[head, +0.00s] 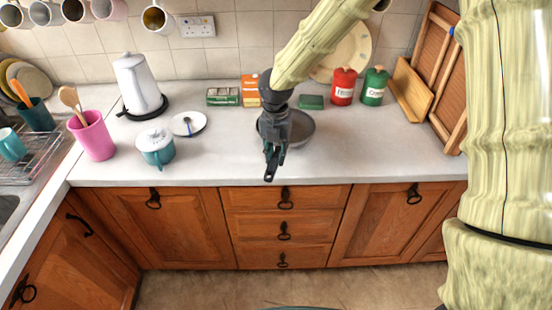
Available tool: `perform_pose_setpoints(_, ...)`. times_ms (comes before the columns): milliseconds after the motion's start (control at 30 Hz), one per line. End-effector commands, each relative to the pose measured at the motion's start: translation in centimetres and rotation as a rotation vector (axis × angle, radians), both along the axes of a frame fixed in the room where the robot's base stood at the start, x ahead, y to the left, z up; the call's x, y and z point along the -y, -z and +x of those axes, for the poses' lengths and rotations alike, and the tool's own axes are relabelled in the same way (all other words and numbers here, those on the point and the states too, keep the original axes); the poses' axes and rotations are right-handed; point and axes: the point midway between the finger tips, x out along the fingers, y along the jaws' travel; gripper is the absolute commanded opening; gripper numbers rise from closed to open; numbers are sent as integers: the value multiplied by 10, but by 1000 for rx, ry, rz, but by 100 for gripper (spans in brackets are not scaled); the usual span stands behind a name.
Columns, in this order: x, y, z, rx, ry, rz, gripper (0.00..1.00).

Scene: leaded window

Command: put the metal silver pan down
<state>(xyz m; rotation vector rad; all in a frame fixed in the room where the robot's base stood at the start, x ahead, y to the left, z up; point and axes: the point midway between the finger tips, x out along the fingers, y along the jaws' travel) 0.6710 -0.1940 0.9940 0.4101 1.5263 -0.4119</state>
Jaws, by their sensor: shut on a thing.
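The metal silver pan (302,130) is at the middle of the white counter, partly hidden behind my gripper. It looks level, with its open side up. My gripper (273,152) comes down from above in front of the pan and is shut on its dark handle, which points toward the counter's front edge. I cannot tell whether the pan's base touches the counter or is slightly above it.
Behind stand small boxes (223,97), a red canister (343,86) and a green canister (375,86). Left are a saucer (200,124), a teal pot (156,148) and a white kettle (135,84). The counter (385,150) right of the pan is clear.

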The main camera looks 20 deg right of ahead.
Motion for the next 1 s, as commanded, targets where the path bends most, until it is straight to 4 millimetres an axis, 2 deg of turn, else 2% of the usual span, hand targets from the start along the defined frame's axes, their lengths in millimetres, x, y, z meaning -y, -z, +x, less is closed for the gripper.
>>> perform_pose_setpoints(400, 0, 32, 1, 0, -1, -1, 0)
perform_pose_setpoints(667, 1, 36, 0, -1, 0, -1, 0)
perform_pose_setpoints(700, 1, 36, 0, -1, 0, 0, 30)
perform_pose_setpoints(767, 1, 36, 0, -1, 0, 0, 40)
perform_pose_setpoints(800, 1, 36, 0, -1, 0, 0, 44)
perform_pose_setpoints(1000, 0, 36, 0, -1, 0, -1, 44)
